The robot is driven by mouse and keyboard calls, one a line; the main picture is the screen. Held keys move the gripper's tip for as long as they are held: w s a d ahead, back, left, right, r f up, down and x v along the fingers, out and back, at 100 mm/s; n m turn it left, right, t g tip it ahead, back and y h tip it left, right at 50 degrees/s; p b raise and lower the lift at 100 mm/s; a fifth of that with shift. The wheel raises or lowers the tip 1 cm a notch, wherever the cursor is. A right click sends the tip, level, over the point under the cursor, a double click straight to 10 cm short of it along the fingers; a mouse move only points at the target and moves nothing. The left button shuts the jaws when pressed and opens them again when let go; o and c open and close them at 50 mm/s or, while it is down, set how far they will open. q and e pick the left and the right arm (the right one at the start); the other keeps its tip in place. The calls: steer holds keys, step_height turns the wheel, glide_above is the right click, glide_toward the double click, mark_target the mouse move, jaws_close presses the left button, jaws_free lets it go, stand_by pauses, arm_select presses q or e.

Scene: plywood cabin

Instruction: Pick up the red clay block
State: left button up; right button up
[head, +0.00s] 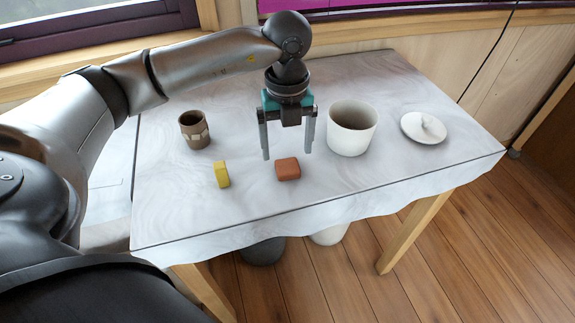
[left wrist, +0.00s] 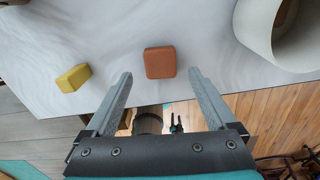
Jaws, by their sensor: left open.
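The red clay block (head: 288,169) is a small reddish-orange block lying near the front edge of the white table. My left gripper (head: 287,156) is open and empty, its two fingers pointing down above and slightly behind the block in the head view. In the left wrist view the red clay block (left wrist: 160,62) shows ahead of the gap between the open fingertips (left wrist: 160,76). The fingers do not hold it. My right gripper is not in view.
A yellow block (head: 222,174) stands left of the red one. A brown mug (head: 194,130) is behind it. A white pot (head: 352,128) stands right of the gripper, with a white lid (head: 424,127) farther right. The table (head: 400,80) is clear at the back.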

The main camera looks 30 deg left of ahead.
mark_target(287, 165)
arm_select(q)
step_height(287, 165, down, 5)
steer(key=shift+w+r, duration=0.1)
jaws_close()
stand_by(0.8)
